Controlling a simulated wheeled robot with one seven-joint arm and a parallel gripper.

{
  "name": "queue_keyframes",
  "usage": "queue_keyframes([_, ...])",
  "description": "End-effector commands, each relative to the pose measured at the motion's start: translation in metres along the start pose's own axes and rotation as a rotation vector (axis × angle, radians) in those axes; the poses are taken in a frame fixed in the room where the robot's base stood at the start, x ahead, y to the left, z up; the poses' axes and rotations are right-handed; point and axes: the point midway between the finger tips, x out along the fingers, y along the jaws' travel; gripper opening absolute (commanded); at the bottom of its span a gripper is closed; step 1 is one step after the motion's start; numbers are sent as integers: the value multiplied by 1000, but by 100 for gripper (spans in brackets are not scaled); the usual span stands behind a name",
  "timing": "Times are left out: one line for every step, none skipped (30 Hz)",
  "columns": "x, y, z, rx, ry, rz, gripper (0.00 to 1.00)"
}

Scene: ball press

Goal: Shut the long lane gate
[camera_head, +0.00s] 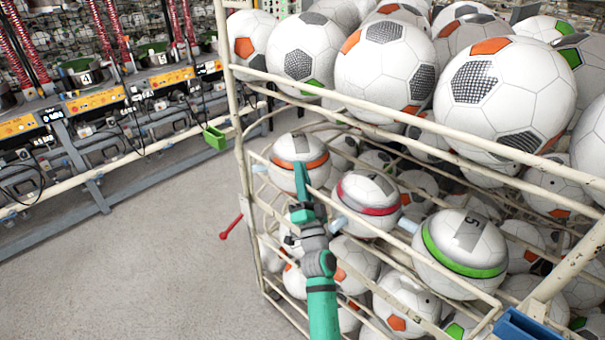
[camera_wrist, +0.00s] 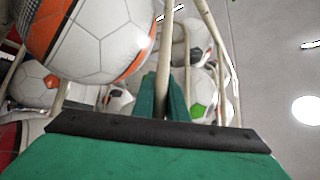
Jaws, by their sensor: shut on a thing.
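A cream wire cage holds a front lane with three marked balls: an orange-striped ball (camera_head: 300,150), a red-striped ball (camera_head: 368,190) and a green-striped ball (camera_head: 462,240). A low cream gate rail (camera_head: 400,252) runs along the front of this lane. My gripper (camera_head: 301,190) is at the rail's left part, in front of the orange-striped ball. In the wrist view its green fingers (camera_wrist: 163,98) are closed around a thin cream bar (camera_wrist: 164,60), which looks like part of the gate. My gripper hides the gripped spot in the head view.
Many footballs (camera_head: 390,60) fill the cage's top and lower levels. A red-knobbed handle (camera_head: 231,227) sticks out at the cage's left. A workbench with orange panels (camera_head: 95,100) stands at the left back. The grey floor (camera_head: 140,250) between is clear.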

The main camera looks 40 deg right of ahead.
Motion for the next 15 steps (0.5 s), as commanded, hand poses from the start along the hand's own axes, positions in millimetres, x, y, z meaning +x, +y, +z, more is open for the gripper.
queue_keyframes([-2, 14, -2, 0, 4, 30, 17])
queue_keyframes([-2, 14, -2, 0, 4, 30, 25])
queue_keyframes([-2, 14, -2, 0, 4, 30, 31])
queue_keyframes([-2, 14, -2, -1, 4, 29, 31])
queue_keyframes([-2, 13, -2, -1, 4, 28, 31])
queue_keyframes([-2, 12, -2, -1, 4, 27, 31])
queue_keyframes([-2, 12, -2, -1, 3, 26, 31])
queue_keyframes([-1, 12, -2, -1, 3, 25, 31])
queue_keyframes([-1, 11, -2, -1, 3, 24, 31])
queue_keyframes([-1, 11, -2, -1, 3, 23, 31])
queue_keyframes([-1, 10, -2, -1, 3, 22, 31])
queue_keyframes([-1, 10, -2, -1, 3, 21, 31])
queue_keyframes([-1, 10, -2, -1, 2, 20, 31])
queue_keyframes([-1, 9, -1, -1, 2, 20, 31])
queue_keyframes([-1, 9, -1, -1, 2, 19, 31])
